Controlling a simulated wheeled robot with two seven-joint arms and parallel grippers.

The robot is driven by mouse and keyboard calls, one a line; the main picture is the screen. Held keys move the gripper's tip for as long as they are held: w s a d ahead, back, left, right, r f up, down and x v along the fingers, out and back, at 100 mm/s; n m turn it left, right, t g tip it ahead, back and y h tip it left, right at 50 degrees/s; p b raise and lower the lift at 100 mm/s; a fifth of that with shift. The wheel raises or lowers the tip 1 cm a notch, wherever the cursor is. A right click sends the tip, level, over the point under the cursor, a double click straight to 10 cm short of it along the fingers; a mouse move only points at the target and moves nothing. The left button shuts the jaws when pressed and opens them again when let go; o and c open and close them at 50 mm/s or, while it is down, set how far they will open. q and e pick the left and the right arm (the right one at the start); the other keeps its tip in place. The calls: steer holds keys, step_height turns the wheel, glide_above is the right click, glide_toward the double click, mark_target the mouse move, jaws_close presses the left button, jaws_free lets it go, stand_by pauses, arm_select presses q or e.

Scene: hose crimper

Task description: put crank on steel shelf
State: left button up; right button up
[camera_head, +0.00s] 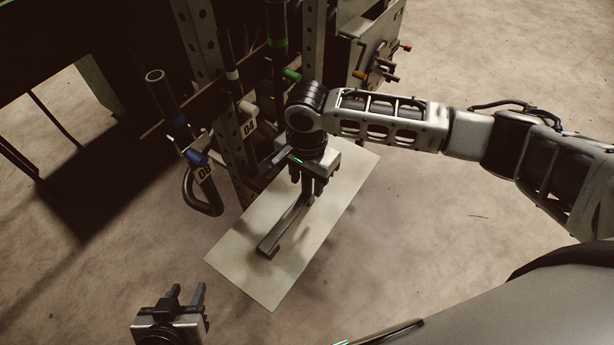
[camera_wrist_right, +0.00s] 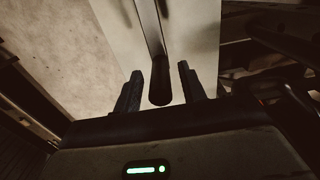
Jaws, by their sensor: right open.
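The crank (camera_head: 282,231) is a dark bar with a short upright handle, and it appears to rest on a pale flat panel (camera_head: 345,185), which looks like the steel shelf. My right gripper (camera_head: 309,193) points down at the crank's far end. In the right wrist view the crank's round dark handle (camera_wrist_right: 160,88) stands between the two spread fingers of my right gripper (camera_wrist_right: 161,84), with gaps on both sides. My left gripper (camera_head: 185,292) is at the bottom left, empty, with its fingers apart, away from the panel.
A dark perforated rack post (camera_head: 205,80) stands behind the panel. Hoses with tags, one a curved black hose (camera_head: 203,195), hang left of it. A machine box with coloured knobs (camera_head: 380,65) is at the back. The concrete floor (camera_head: 450,240) at right is clear.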

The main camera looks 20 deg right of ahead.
step_height(320, 180, up, 12)
steer(key=shift+r, duration=0.1)
stand_by(0.4)
steer(key=shift+s, duration=0.1)
